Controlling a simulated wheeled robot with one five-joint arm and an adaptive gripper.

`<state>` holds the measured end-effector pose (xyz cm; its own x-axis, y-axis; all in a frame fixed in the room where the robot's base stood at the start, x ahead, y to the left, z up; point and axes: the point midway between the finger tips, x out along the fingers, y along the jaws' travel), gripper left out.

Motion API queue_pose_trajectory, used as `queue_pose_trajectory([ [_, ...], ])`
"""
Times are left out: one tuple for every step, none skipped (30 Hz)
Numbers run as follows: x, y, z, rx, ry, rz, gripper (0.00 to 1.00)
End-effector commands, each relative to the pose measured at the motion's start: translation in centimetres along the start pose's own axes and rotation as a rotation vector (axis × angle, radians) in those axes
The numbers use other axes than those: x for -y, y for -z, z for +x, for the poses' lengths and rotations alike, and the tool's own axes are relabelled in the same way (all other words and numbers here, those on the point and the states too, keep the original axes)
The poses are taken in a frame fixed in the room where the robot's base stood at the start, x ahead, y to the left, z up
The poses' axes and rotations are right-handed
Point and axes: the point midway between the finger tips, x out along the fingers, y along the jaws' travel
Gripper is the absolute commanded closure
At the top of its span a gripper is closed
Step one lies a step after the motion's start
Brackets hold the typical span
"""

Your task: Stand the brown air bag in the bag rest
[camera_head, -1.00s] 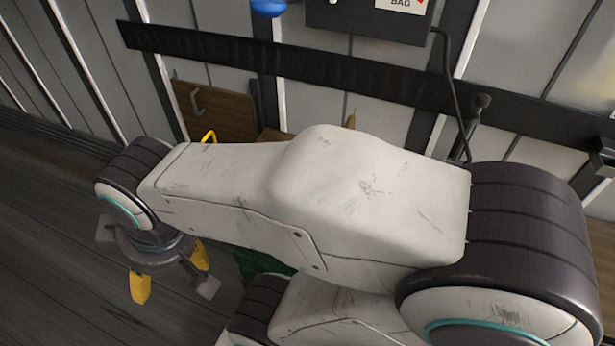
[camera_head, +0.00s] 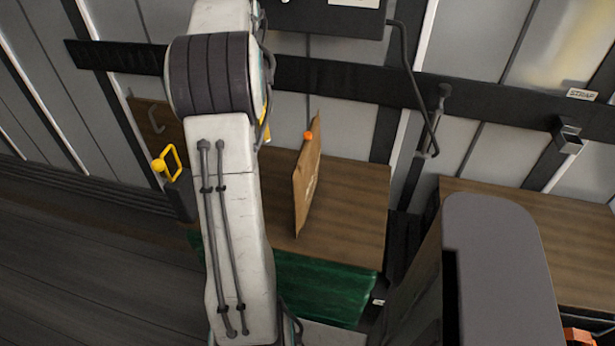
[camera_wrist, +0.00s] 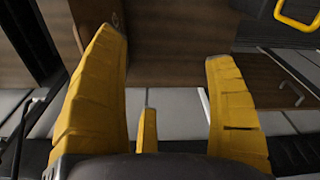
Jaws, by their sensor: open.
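The brown air bag (camera_head: 307,190) stands nearly upright, seen almost edge-on, on a wooden top in the head view. It has an orange valve (camera_head: 309,135) near its upper edge. My gripper (camera_wrist: 165,46) is open in the wrist view, with its yellow fingers wide apart. Brown surfaces lie beyond the fingers; I cannot tell whether the bag is among them. In the head view my arm hides most of the gripper, left of the bag. I cannot clearly pick out the bag rest.
The wooden top (camera_head: 350,195) has a green front (camera_head: 320,285). A yellow handle (camera_head: 172,160) and a wooden panel (camera_head: 150,120) are at left. A dark wall rail (camera_head: 340,80) runs behind. A cable and a strap bracket (camera_head: 568,135) are at right. Another wooden surface (camera_head: 560,235) stands at right.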

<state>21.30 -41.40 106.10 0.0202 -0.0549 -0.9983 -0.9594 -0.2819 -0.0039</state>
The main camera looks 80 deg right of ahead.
Motion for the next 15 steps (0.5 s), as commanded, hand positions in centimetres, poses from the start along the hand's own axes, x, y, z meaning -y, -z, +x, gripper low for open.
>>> queue_pose_trajectory([
  [-2.5,1.1,1.1,0.014,-0.004,0.060,0.22],
  [-3.8,1.6,1.6,0.020,-0.006,0.089,0.22],
  [-5.3,2.1,2.1,0.027,-0.007,0.124,0.22],
  [-6.4,2.4,2.5,0.032,-0.008,0.148,0.22],
  [-7.4,2.6,2.8,0.036,-0.009,0.170,0.22],
  [-8.6,2.9,3.2,0.041,-0.010,0.195,0.22],
  [-9.3,3.1,3.4,0.044,-0.011,0.211,0.22],
  [-10.0,3.2,3.7,0.048,-0.011,0.226,0.22],
  [-10.7,3.3,3.9,0.051,-0.011,0.242,0.22],
  [-11.2,3.4,4.1,0.053,-0.012,0.252,0.22],
  [-11.6,3.4,4.3,0.055,-0.012,0.260,0.22],
  [-12.0,3.5,4.5,0.057,-0.012,0.268,0.22],
  [-12.2,3.5,4.7,0.058,-0.012,0.273,0.22],
  [-12.4,3.5,5.0,0.059,-0.012,0.277,0.22],
  [-12.5,3.4,5.3,0.060,-0.012,0.279,0.22],
])
